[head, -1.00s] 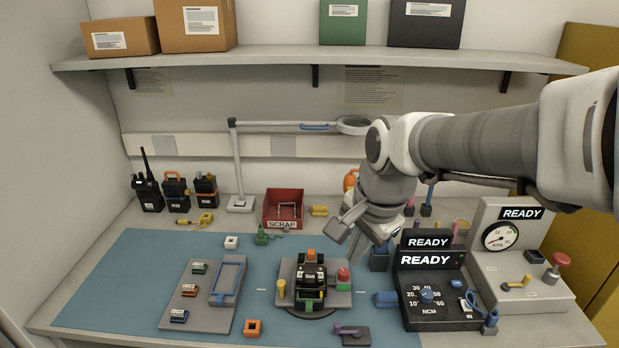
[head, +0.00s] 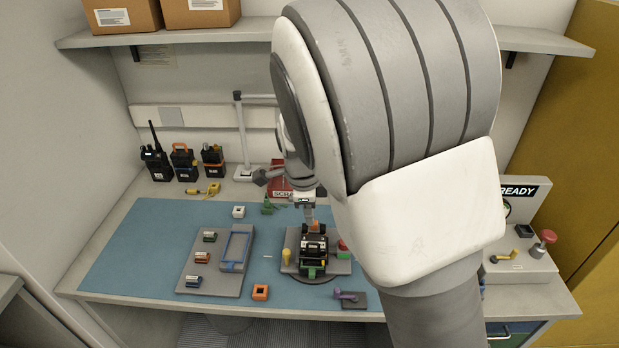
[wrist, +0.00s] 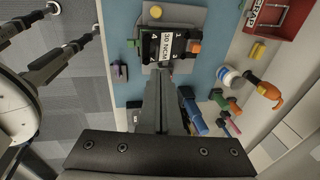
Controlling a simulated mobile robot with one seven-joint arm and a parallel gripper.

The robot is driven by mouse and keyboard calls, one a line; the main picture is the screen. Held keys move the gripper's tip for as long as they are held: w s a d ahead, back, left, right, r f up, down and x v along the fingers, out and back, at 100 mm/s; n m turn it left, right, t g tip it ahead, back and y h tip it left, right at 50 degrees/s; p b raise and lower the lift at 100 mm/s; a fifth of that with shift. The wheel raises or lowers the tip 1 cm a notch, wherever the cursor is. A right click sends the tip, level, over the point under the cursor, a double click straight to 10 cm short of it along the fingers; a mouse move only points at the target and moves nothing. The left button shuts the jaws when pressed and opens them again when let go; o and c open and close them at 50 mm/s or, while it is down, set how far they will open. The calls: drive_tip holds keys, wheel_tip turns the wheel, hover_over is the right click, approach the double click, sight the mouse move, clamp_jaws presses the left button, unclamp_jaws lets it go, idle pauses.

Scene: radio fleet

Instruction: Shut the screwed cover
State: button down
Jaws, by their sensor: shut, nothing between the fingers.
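The dark radio unit (head: 313,246) sits in a grey fixture (head: 288,268) at the front middle of the blue mat. It has green and yellow parts at its front and an orange part at its back.
A grey tray (head: 194,268) with small parts and a blue frame (head: 236,250) lies left of the fixture. A yellow knob (head: 287,256) and a red knob (head: 343,246) flank the unit. The red scrap bin (head: 281,184) stands behind. My arm hides the right side.

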hover_over(313, 259)
drive_tip(key=w, duration=0.3)
wheel_tip(313, 259, down, 8)
drive_tip(key=shift+s+a+f, duration=0.1)
drive_tip(key=shift+s, duration=0.05)
drive_tip(key=s+f, duration=0.1)
drive_tip(key=f, duration=0.1)
drive_tip(key=s+f+b, duration=0.1)
drive_tip(key=s+f, duration=0.1)
drive_tip(key=shift+s, duration=0.1)
drive_tip(key=shift+r, duration=0.1)
drive_tip(key=shift+p+v, duration=0.8)
drive_tip(key=shift+w, duration=0.25)
